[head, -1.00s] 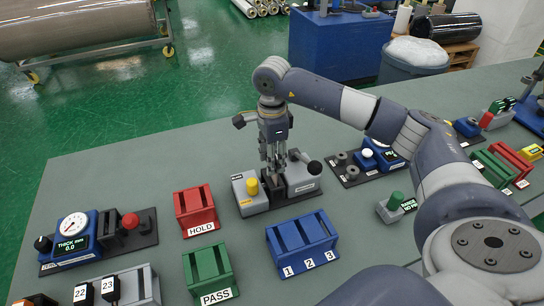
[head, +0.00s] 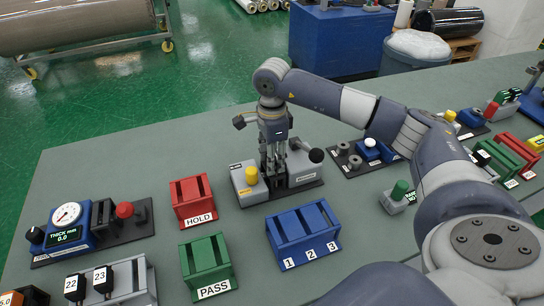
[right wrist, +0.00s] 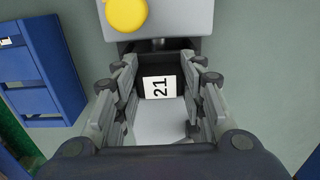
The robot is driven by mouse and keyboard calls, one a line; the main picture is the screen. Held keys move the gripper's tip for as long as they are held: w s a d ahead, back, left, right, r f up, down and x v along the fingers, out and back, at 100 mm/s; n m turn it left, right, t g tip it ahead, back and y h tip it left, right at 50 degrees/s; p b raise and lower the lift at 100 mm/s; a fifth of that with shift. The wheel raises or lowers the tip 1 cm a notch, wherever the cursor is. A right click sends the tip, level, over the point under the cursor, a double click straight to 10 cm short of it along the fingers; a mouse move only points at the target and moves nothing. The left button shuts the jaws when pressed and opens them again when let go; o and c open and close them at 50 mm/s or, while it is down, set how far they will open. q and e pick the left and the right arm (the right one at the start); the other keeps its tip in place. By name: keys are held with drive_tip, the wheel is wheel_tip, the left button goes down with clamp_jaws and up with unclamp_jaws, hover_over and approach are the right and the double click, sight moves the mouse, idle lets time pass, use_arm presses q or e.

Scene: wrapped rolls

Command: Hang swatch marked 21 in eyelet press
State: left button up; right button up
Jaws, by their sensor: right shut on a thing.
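My right gripper (head: 274,162) points down over the eyelet press (head: 247,192), a grey unit with a yellow button and a black-knobbed lever. In the right wrist view the gripper (right wrist: 160,80) is shut on the swatch marked 21 (right wrist: 159,88), held by its black top with a white label. A pale sheet shows below the label. The press's grey block (right wrist: 185,20) and yellow button lie just beyond the fingers. The fingers hide the swatch in the head view, and I cannot tell whether it touches the press. My left gripper is out of view.
A red HOLD rack (head: 193,202), green PASS rack (head: 208,268) and blue 1-2-3 rack (head: 303,235) stand near the press. Swatches marked 22 (head: 74,287) and 23 (head: 102,278) sit in a grey holder. A thickness gauge (head: 68,228) stands at left.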

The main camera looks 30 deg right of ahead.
drive_tip(key=o, duration=1.1)
wheel_tip(320, 180, up, 12)
drive_tip(key=shift+r, duration=0.1)
